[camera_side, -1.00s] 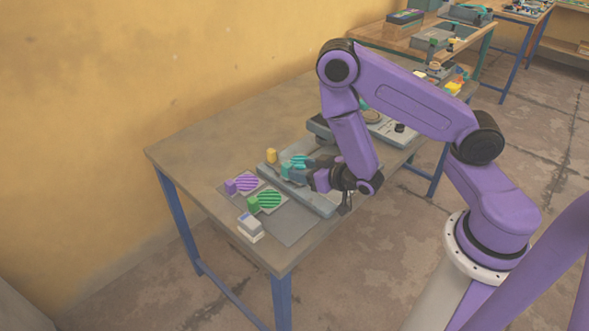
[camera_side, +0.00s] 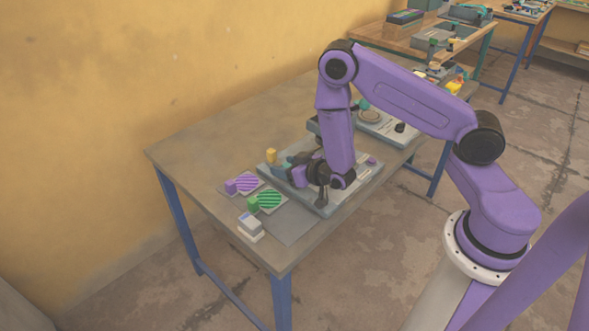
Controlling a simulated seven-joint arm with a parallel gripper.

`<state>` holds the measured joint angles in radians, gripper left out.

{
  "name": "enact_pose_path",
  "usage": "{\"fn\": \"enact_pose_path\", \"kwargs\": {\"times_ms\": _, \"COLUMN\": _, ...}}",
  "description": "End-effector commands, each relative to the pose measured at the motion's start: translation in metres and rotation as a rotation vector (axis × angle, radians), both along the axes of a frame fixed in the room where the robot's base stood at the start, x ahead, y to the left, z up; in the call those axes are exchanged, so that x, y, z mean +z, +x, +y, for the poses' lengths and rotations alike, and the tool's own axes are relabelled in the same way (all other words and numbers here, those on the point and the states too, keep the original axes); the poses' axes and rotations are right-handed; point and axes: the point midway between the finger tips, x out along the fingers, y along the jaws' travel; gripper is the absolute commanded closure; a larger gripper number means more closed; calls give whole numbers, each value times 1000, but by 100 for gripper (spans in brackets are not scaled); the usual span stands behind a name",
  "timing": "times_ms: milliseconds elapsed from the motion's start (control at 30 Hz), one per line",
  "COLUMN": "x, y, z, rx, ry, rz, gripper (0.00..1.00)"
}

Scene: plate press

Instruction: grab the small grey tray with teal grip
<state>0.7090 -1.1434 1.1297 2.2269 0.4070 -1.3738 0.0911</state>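My gripper (camera_side: 283,169) is low over the left part of this plate, fingers pointing left. Its fingertips are small and dark, and I cannot tell whether they are open or shut or touch the tray. Left of the gripper, a tray with a purple grip (camera_side: 231,187) and purple stripes and a tray with a green grip (camera_side: 253,204) and green stripes lie on a grey mat (camera_side: 290,226).
A yellow block (camera_side: 271,155) stands just behind my fingertips. A panel with a round dial (camera_side: 371,117) lies behind my arm. The table's back left is clear.

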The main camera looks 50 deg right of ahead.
Motion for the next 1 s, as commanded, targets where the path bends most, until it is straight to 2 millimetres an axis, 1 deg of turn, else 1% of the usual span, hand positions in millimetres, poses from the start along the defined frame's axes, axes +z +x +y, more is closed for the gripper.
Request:
{"fn": "enact_pose_path", "kwargs": {"times_ms": 33, "x": 0, "y": 0, "z": 0, "rx": 0, "ry": 0, "rz": 0, "gripper": 58}}
{"fn": "enact_pose_path", "kwargs": {"times_ms": 67, "x": 0, "y": 0, "z": 0, "rx": 0, "ry": 0, "rz": 0, "gripper": 67}}
{"fn": "enact_pose_path", "kwargs": {"times_ms": 100, "x": 0, "y": 0, "z": 0, "rx": 0, "ry": 0, "rz": 0, "gripper": 80}}
{"fn": "enact_pose_path", "kwargs": {"times_ms": 167, "x": 0, "y": 0, "z": 0, "rx": 0, "ry": 0, "rz": 0, "gripper": 100}}
{"fn": "enact_pose_path", "kwargs": {"times_ms": 467, "x": 1, "y": 0, "z": 0, "rx": 0, "ry": 1, "rz": -1, "gripper": 100}}
{"fn": "enact_pose_path", "kwargs": {"times_ms": 667, "x": 9, "y": 0, "z": 0, "rx": 0, "ry": 1, "rz": -3, "gripper": 100}}
{"fn": "enact_pose_path", "kwargs": {"times_ms": 867, "x": 30, "y": 0, "z": 0, "rx": -1, "ry": 2, "rz": -4, "gripper": 100}}
{"fn": "enact_pose_path", "kwargs": {"times_ms": 1000, "x": 53, "y": 0, "z": 1, "rx": 0, "ry": 3, "rz": -5, "gripper": 100}}
